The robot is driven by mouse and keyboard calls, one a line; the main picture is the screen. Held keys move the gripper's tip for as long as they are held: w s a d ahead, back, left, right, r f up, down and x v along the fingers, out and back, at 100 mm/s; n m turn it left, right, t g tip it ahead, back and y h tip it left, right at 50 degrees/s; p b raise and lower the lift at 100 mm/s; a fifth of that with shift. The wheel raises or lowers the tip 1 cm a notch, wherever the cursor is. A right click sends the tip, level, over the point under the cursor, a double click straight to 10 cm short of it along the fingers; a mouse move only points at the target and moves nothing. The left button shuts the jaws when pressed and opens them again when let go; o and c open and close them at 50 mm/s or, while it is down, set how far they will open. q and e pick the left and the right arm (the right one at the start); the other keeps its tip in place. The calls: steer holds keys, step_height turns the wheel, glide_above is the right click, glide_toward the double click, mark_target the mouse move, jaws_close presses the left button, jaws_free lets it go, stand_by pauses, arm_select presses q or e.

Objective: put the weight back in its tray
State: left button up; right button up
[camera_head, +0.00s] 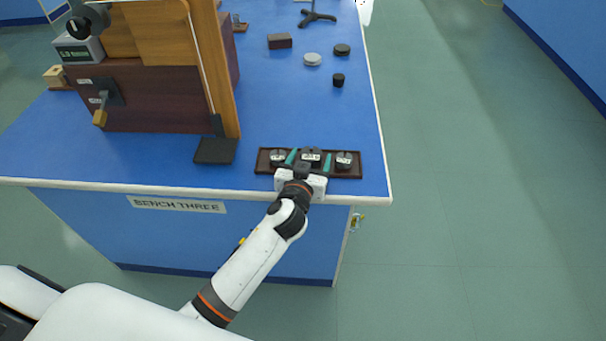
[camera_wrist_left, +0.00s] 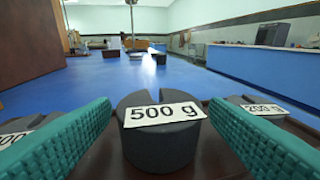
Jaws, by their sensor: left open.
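The weight tray (camera_head: 267,168) is a dark brown holder near the front edge of the blue bench, with three dark slotted weights in it. The middle weight, labelled 500 g (camera_head: 312,154), shows large in the left wrist view (camera_wrist_left: 160,150). A weight on the left (camera_head: 278,156) and a weight on the right (camera_head: 344,158), labelled 200 g in the left wrist view (camera_wrist_left: 258,108), flank it. My left gripper (camera_head: 309,160) is open, its green fingers on either side of the 500 g weight with gaps. The left weight's label is partly hidden. My right gripper is not in view.
A wooden apparatus (camera_head: 150,95) with an upright post stands left of the tray, with a dark plate (camera_head: 215,150) at its foot. A grey disc (camera_head: 312,59), dark discs and a brown block (camera_head: 279,41) lie farther back. Blue bench between is clear.

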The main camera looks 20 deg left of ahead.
arm_select(q)
steer(key=s+r, duration=0.1)
steer(key=s, duration=0.9)
steer(key=shift+s+d+r+b, duration=0.25)
steer(key=shift+d+r+b, duration=0.1)
steer(key=shift+d+r, duration=0.1)
steer(key=shift+f, duration=0.1)
